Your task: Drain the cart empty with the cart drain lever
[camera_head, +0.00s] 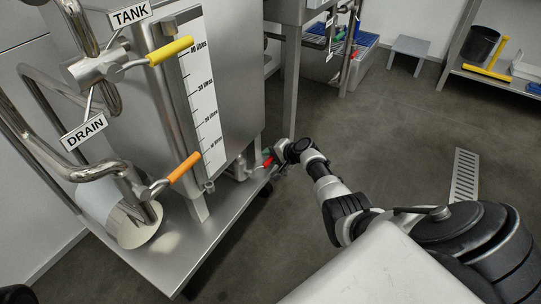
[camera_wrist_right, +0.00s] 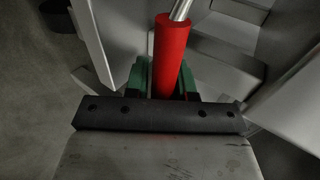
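The cart drain lever (camera_head: 267,161) has a red handle low on the right side of the steel cart (camera_head: 180,252). Its red grip fills the middle of the right wrist view (camera_wrist_right: 171,55), with a bare metal stem at its top end. My right gripper (camera_head: 279,155) is at this handle. In the wrist view, its green fingertips (camera_wrist_right: 166,78) lie close against both sides of the red grip and look shut on it. The cart's tank has a white litre scale (camera_head: 203,95); no liquid level is readable. My left gripper is out of view.
A yellow lever (camera_head: 170,51) under a TANK sign and an orange lever (camera_head: 184,168) by a DRAIN sign sit on pipes at the left. A steel table leg (camera_head: 291,85) stands behind my right gripper. The floor (camera_head: 400,120) to the right is mostly clear, with a floor grate (camera_head: 465,176).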

